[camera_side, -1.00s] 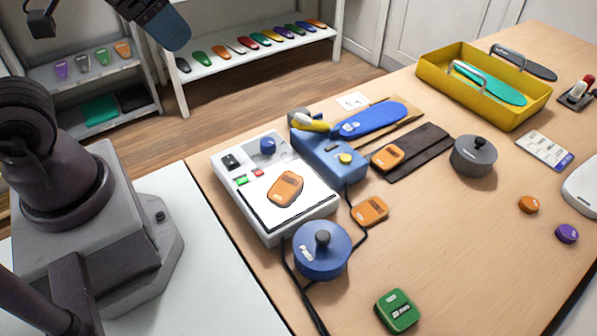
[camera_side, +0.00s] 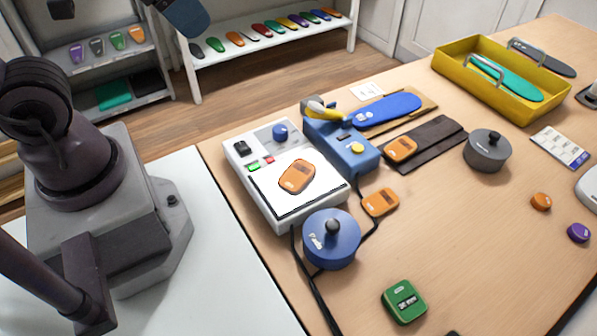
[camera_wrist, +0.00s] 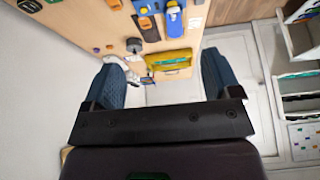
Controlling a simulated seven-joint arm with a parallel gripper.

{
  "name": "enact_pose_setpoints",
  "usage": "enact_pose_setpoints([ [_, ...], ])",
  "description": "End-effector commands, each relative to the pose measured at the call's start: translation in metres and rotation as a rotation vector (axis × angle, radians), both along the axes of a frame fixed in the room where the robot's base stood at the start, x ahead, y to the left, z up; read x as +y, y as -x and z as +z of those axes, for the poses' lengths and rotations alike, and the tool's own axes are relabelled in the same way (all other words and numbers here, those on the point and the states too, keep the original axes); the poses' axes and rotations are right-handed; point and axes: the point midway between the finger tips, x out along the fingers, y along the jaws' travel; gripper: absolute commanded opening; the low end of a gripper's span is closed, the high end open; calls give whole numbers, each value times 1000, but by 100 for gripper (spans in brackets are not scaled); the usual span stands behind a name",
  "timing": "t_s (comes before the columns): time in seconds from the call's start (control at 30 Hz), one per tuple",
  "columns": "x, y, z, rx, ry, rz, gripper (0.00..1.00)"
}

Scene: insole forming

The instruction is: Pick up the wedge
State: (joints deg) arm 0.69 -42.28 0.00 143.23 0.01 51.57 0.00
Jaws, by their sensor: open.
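Several rounded flat pieces could be the wedge; I cannot tell which. In the side view, an orange one (camera_side: 297,177) lies on the white plate of the control box. Another orange one (camera_side: 381,202) lies on the bare table, and a third orange one (camera_side: 400,149) lies on a dark strip. A green one (camera_side: 404,301) lies near the table's front. My gripper (camera_wrist: 161,84) shows in the wrist view with two blue fingers wide apart and nothing between them. In the side view only a blue part of it shows at the top edge, well away from the table.
A blue lidded pot (camera_side: 331,243) with black cables stands before the white control box (camera_side: 254,180). A blue device (camera_side: 342,150), a grey pot (camera_side: 487,151) and a yellow tray (camera_side: 459,82) stand behind. Shelves with coloured pieces stand at the back.

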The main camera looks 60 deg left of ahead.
Motion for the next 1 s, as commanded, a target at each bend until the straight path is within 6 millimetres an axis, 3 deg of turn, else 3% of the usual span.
enact_pose_setpoints([
  [0.17, -12, -13, -27, 151, 1, -58, 83],
  [0.37, -35, -48, -69, 345, 15, -57, 83],
  [0.7, -72, -101, -156, 534, 21, 172, 83],
  [0.8, -77, -117, -171, 526, 39, 273, 83],
  [0.87, -78, -127, -167, 491, 68, 335, 83],
  [1.0, -78, -129, -171, 475, 91, 398, 83],
])
